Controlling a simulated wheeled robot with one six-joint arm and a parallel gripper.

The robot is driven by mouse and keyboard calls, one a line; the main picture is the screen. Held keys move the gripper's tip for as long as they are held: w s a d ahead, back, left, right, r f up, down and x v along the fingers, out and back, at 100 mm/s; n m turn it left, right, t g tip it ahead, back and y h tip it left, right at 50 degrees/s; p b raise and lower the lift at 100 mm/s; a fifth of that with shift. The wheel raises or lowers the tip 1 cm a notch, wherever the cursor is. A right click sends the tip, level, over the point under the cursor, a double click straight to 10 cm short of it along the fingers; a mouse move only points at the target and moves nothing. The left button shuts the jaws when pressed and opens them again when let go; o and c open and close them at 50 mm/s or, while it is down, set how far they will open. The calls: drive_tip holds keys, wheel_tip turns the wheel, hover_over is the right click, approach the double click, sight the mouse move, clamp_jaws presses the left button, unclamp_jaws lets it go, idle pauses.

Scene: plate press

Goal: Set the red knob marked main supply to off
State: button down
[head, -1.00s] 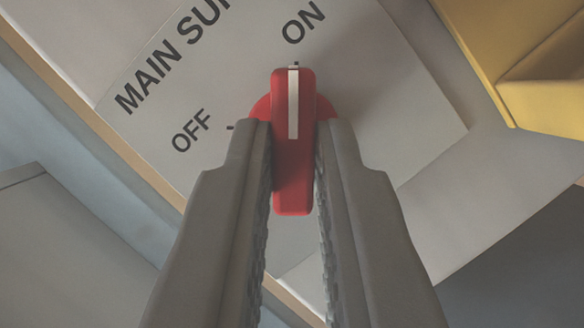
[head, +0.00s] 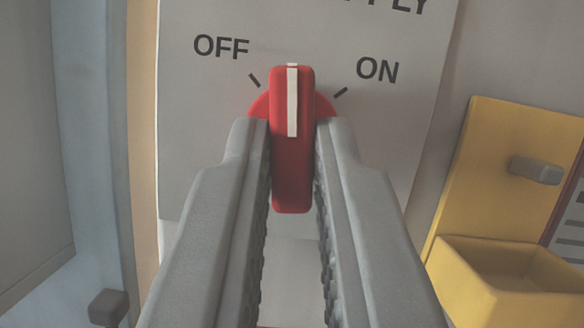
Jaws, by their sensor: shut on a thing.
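The red knob (head: 292,180) with a white pointer line is in the middle of the head view, on a light grey panel (head: 200,150). My gripper (head: 293,140) is shut on the knob's grip bar, one finger on each side. The white line points between the OFF mark (head: 254,80), up and to its left, and the ON mark (head: 341,92), up and to its right. The label above is cut off by the frame; only part of "SUPPLY" shows. The fingers hide part of the knob's round red base.
A yellow holder (head: 490,265) with an open tray and a grey peg (head: 536,170) stands to the right. A dark knob or handle (head: 108,307) is at the lower left, by a blue-grey frame edge (head: 95,150). The panel around the knob is clear.

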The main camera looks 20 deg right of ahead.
drive_tip(key=n+y, duration=0.1)
drive_tip(key=n, duration=0.1)
drive_tip(key=n+y, duration=0.1)
drive_tip(key=n, duration=0.2)
drive_tip(key=shift+d+y, duration=0.2)
drive_tip(key=shift+y, duration=0.1)
drive_tip(key=shift+d+r+n+g+y, duration=0.15)
drive_tip(key=shift+n+y, duration=0.45)
drive_tip(key=shift+n, duration=0.7)
drive_tip(key=shift+a+n+g+y, duration=0.1)
drive_tip(key=shift+n+g+y, duration=0.15)
drive_tip(key=shift+n+y, duration=0.7)
drive_tip(key=shift+n+h, duration=0.45)
drive_tip(key=shift+n, duration=0.1)
drive_tip(key=c, duration=1.5)
unclamp_jaws()
drive_tip(key=shift+o, duration=0.2)
drive_tip(key=shift+s, duration=0.1)
drive_tip(key=v, duration=1.7)
drive_tip(key=shift+s, duration=0.15)
